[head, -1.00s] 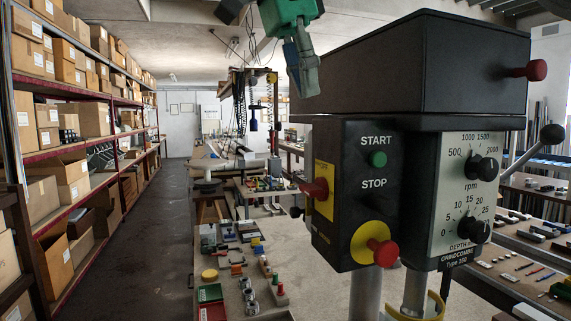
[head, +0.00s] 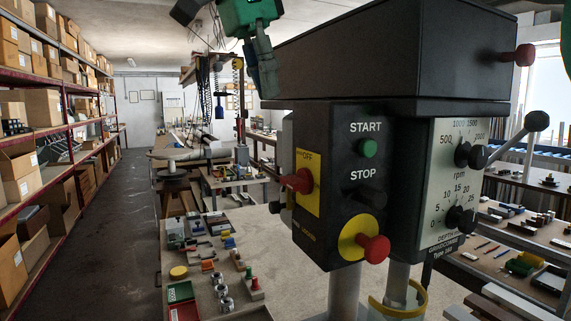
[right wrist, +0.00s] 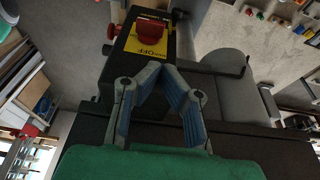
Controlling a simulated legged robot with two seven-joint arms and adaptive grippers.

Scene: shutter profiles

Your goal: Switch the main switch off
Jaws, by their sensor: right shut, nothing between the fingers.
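The main switch is a red knob (head: 298,180) on a yellow plate (head: 308,203) on the left side of the drill's black control box (head: 340,222). OFF is printed at the plate's top in the head view. I cannot tell the knob's setting for sure. The red knob (right wrist: 150,32) also shows in the right wrist view, beyond my fingers. My right gripper (head: 267,94) is shut and empty, pointing down beside the left end of the drill's top housing. It is above the switch and apart from it. In the right wrist view its fingertips (right wrist: 160,68) are together. My left gripper is not in view.
The dark top housing (head: 400,65) is close to my right gripper. A bench (head: 240,268) with small parts lies below left. The aisle (head: 105,230) is clear.

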